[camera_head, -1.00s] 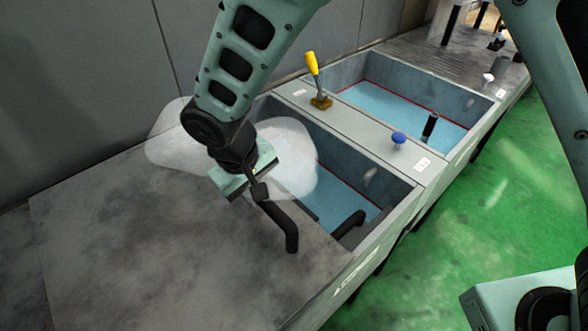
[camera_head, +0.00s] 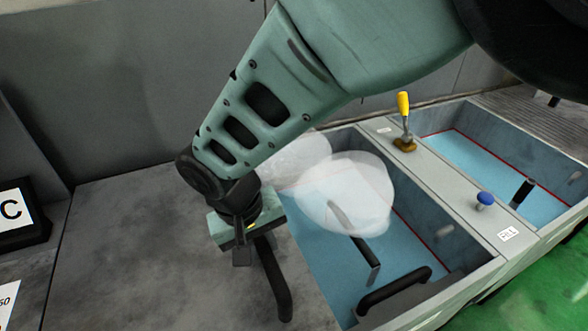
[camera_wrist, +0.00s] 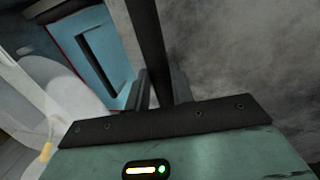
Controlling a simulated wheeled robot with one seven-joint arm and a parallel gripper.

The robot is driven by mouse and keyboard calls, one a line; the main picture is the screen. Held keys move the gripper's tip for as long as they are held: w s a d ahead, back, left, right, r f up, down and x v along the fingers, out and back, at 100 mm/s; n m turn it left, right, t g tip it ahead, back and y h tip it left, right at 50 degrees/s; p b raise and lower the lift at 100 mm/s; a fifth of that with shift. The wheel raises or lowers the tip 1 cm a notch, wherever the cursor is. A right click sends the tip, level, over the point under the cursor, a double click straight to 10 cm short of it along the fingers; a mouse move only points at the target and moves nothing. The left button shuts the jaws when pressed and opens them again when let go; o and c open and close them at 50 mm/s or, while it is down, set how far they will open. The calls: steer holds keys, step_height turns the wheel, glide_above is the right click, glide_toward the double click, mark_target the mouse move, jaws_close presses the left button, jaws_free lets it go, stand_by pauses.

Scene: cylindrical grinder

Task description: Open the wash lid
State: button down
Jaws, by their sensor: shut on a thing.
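The wash lid (camera_head: 130,235) is a flat, mottled grey panel lying level at the left in the head view. Its black bar handle (camera_head: 275,280) stands near its right edge. My gripper (camera_head: 243,254) is shut on this handle. In the wrist view, my gripper's two dark fingers (camera_wrist: 160,90) sit on either side of the black bar (camera_wrist: 148,40). Right of the lid, the wash basin (camera_head: 330,225) is uncovered, showing a light-blue bottom. My forearm hides part of the basin's back edge.
Whitish translucent vapour (camera_head: 350,195) hangs over the basin. A yellow-handled lever (camera_head: 404,115) and a blue knob (camera_head: 485,198) stand on the divider. A second open blue basin (camera_head: 500,160) lies beyond. A black bar (camera_head: 395,288) sits at the basin's near edge. A wall (camera_head: 110,80) runs behind.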

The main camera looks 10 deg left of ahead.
steer(key=c, duration=1.2)
jaws_free()
steer(key=shift+c, duration=0.2)
step_height(320, 180, up, 17)
steer(key=s+a+b, duration=0.2)
steer(key=shift+a+b, duration=0.4)
steer(key=s+d+f, duration=0.2)
steer(key=d, duration=0.8)
steer(key=s+d+f+y, duration=0.1)
steer(key=s+d+f, duration=0.1)
steer(key=d, duration=0.8)
steer(key=s+d+f+g+y, duration=0.1)
steer(key=d+f, duration=0.3)
steer(key=d, duration=0.6)
steer(key=shift+s+d+f+n, duration=0.2)
steer(key=shift+s+n, duration=0.1)
steer(key=shift+s, duration=0.6)
